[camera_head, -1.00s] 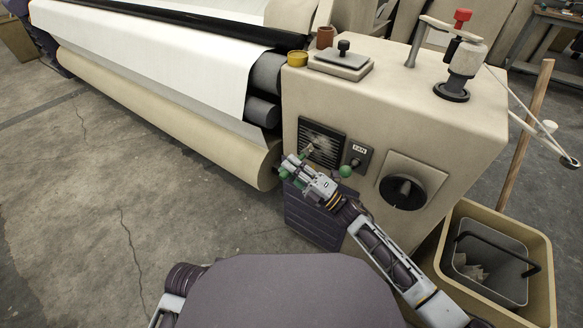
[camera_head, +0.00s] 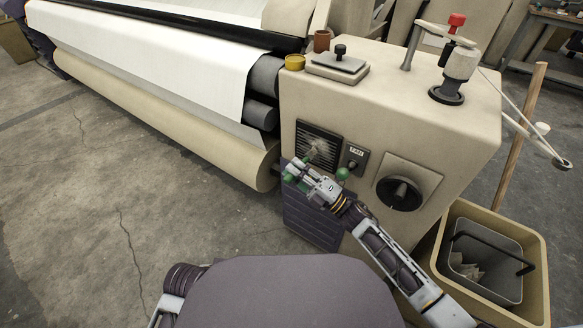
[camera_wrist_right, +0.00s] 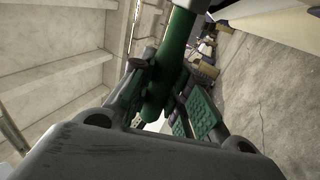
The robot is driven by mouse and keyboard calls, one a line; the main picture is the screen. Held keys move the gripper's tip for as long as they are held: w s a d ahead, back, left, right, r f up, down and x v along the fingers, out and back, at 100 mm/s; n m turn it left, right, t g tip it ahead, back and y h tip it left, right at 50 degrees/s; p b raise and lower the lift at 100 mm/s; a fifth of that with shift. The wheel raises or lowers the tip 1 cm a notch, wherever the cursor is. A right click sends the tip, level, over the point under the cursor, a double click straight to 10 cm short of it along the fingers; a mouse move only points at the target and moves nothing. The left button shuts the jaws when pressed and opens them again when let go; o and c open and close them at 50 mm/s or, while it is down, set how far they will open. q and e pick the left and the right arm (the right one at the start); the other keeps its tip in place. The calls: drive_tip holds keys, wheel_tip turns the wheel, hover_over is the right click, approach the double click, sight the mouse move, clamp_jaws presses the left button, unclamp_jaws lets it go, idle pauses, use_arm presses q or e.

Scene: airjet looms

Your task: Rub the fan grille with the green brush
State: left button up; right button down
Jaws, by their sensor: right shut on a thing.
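The fan grille (camera_head: 319,146) is a dark slatted square on the front of the beige machine housing, with a pale patch at its middle. My right gripper (camera_head: 296,172) is just below and left of the grille, shut on the green brush (camera_head: 308,156). My left gripper is not in view.
Right of the grille are a FAN label (camera_head: 356,154), a green round knob (camera_head: 342,174) and a black dial (camera_head: 399,192). A dark louvred panel (camera_head: 312,222) is below. A tan bin (camera_head: 441,262) stands at the right. The floor at left is clear.

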drive_tip(key=shift+s+d, duration=0.55)
drive_tip(key=shift+d, duration=0.2)
drive_tip(key=shift+s+d+p, duration=0.4)
drive_tip(key=shift+s+d, duration=0.15)
drive_tip(key=shift+d, duration=0.2)
drive_tip(key=shift+s+d+p, duration=0.35)
drive_tip(key=shift+s+d, duration=0.2)
drive_tip(key=shift+d, duration=0.2)
drive_tip(key=shift+r, duration=0.15)
drive_tip(key=shift+r+p, duration=0.6)
drive_tip(key=shift+w, duration=0.1)
drive_tip(key=shift+w+a+b, duration=0.25)
drive_tip(key=shift+w+a, duration=0.25)
drive_tip(key=shift+a, duration=0.3)
drive_tip(key=shift+w+a+b, duration=0.2)
drive_tip(key=shift+w+a, duration=0.3)
drive_tip(key=shift+a, duration=0.3)
